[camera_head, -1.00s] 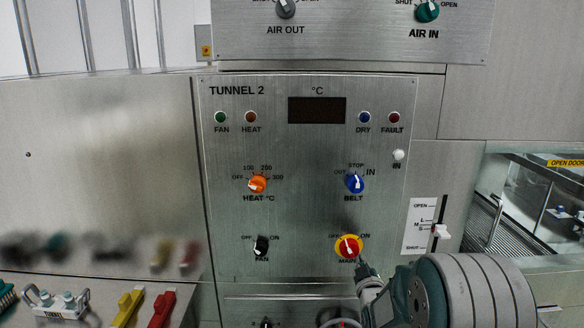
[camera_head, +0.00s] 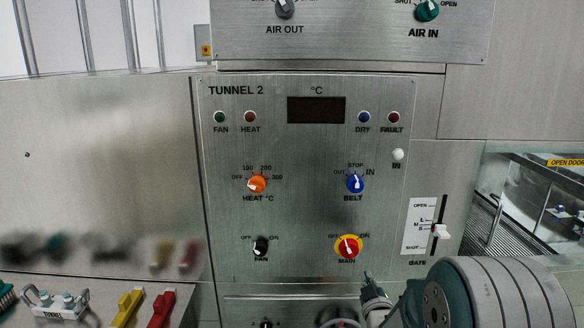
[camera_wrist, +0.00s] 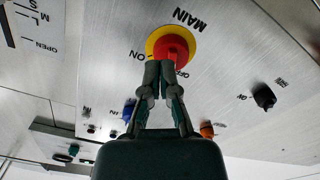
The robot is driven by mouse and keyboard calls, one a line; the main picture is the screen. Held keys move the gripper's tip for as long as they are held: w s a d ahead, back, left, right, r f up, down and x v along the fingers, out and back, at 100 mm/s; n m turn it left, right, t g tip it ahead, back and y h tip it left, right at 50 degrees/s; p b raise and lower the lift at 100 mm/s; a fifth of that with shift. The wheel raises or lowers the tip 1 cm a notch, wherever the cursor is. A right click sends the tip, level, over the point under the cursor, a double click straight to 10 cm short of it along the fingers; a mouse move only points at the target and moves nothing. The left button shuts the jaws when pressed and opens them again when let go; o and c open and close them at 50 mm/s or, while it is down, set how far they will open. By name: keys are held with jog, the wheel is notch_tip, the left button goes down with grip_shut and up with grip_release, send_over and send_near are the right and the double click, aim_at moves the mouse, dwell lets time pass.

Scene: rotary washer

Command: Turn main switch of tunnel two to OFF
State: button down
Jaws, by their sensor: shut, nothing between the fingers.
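The main switch (camera_head: 347,247) of the Tunnel 2 panel is a red knob on a yellow disc at the panel's lower right. OFF is printed at its upper left and ON at its upper right. Its white mark points roughly up, leaning slightly left. It also shows upside down in the wrist view (camera_wrist: 173,48), with its mark not readable there. My gripper (camera_head: 368,275) is below and slightly right of the knob. In the wrist view my gripper (camera_wrist: 160,68) has its fingers together and empty, their tips overlapping the knob's edge; contact cannot be told.
The black fan knob (camera_head: 261,246) is left of the main switch. The blue belt knob (camera_head: 355,183) and orange heat knob (camera_head: 257,184) are above. A gate lever (camera_head: 441,232) stands out at right. Yellow (camera_head: 127,304) and red (camera_head: 161,308) handles are at lower left.

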jog(key=w, duration=0.2)
jog(key=w+a+f, duration=0.1)
jog(key=w, duration=0.3)
jog(key=shift+a+f, duration=0.35)
jog(key=shift+f, duration=0.05)
jog(key=shift+a+r, duration=0.2)
jog(key=shift+r, duration=0.4)
dwell(1.1)
jog(key=shift+d+r, duration=0.3)
jog(key=shift+d, duration=0.2)
dwell(0.6)
jog(key=shift+f, duration=0.1)
jog(key=shift+d+f, duration=0.2)
jog(key=shift+f, duration=0.1)
jog(key=s, duration=0.6)
